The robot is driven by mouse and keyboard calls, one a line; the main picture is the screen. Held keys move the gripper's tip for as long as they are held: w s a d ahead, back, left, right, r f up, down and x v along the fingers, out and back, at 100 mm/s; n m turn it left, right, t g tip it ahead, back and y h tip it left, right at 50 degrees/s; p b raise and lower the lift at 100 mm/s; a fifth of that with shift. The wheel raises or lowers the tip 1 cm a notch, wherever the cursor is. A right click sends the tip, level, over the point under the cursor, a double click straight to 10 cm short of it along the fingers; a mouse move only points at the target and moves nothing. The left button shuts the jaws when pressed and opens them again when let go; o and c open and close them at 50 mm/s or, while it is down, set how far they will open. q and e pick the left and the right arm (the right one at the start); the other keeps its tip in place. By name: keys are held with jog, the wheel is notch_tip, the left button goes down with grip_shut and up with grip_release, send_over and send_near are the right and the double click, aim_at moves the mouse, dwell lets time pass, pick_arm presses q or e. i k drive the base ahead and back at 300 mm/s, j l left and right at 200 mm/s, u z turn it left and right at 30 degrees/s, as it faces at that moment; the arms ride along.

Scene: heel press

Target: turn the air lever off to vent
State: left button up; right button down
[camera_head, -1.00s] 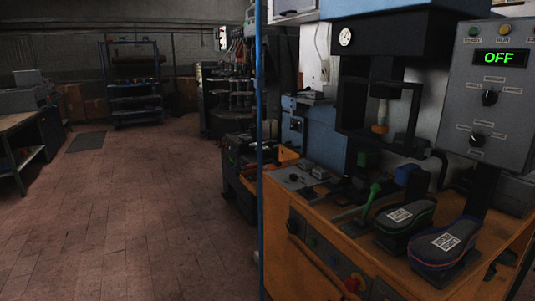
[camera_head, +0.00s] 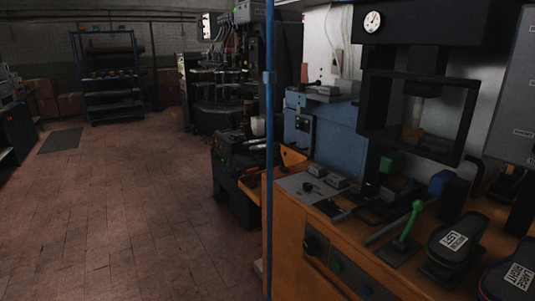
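A lever with a green handle (camera_head: 412,222) stands on the wooden bench, tilted slightly to the right, on a small dark base. No label on it can be read, so I cannot tell if it is the air lever. Behind it is the black press (camera_head: 421,30) with a round white gauge (camera_head: 373,21) on its upper front. The needle reading is too small to make out. Neither of my grippers is in view.
The orange-brown bench (camera_head: 377,272) fills the lower right. Dark labelled shoe forms (camera_head: 459,243) stand right of the lever. A grey control box (camera_head: 520,105) is cut off at the right edge. A blue post (camera_head: 268,150) rises before the bench. Tiled floor (camera_head: 120,220) at left is clear.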

aim_at(276, 148)
jog(key=i+j+z, duration=0.1)
jog(key=i+j, duration=0.95)
jog(key=j, duration=0.15)
jog(key=i+j+z, duration=0.15)
jog(key=i+j, duration=0.9)
jog(key=j, duration=0.25)
jog(key=l+z, duration=0.05)
